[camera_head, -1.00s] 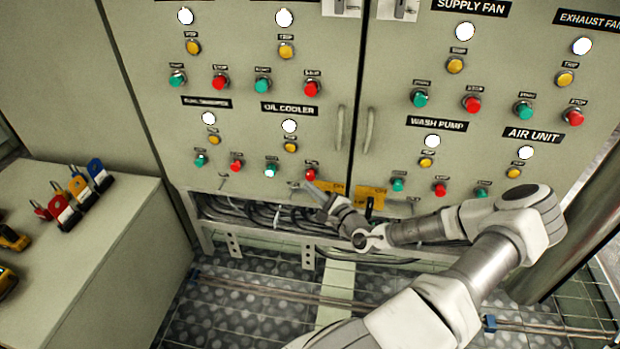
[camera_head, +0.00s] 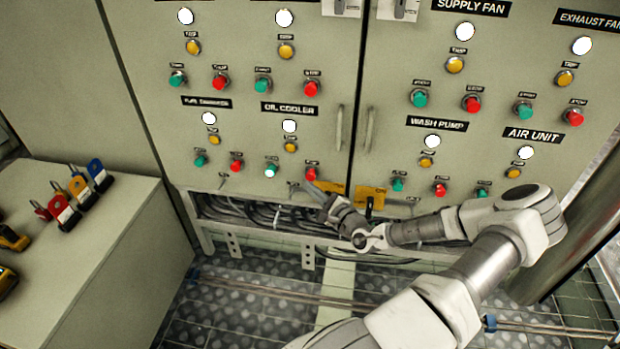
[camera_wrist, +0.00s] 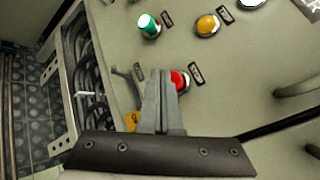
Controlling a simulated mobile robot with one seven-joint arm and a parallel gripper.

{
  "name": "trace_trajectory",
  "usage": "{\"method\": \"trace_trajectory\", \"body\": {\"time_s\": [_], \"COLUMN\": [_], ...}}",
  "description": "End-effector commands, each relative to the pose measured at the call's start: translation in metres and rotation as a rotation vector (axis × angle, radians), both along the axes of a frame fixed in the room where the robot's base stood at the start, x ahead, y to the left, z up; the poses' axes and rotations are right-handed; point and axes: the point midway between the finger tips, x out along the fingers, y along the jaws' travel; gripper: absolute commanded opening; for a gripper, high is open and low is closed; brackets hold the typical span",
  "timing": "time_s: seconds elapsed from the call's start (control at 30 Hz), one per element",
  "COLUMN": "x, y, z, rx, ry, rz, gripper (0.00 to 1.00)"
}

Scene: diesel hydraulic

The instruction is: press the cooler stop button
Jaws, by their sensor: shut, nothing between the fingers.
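The oil cooler stop button is a red round button (camera_head: 311,174) at the lower right of the group under the OIL COOLER label (camera_head: 289,109). In the wrist view the red button (camera_wrist: 180,80) shows beside the fingers, partly hidden behind them. My gripper (camera_head: 312,185) is shut and empty, its tips just below the red button in the head view. In the wrist view my gripper (camera_wrist: 161,74) points at the panel with its tips at the left edge of the button. I cannot tell whether they touch it.
A green button (camera_head: 271,171), a yellow trip button (camera_head: 290,146) and a white lamp (camera_head: 289,126) share the group. A yellow tag (camera_head: 331,187) and a cabinet handle (camera_head: 340,128) are near. Open cables (camera_head: 265,215) run below. Padlocks (camera_head: 66,212) stand on the left bench.

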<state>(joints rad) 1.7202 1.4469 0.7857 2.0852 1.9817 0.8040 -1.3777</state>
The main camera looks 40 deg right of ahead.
Motion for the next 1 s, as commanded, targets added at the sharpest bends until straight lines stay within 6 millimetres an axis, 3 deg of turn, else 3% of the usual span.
{"method": "trace_trajectory", "body": {"time_s": [1.0], "x": [0.0063], "y": [-0.0073], "z": [0.0001], "rx": [-0.001], "ry": [0.000], "rz": [0.000], "gripper": [0.00]}}
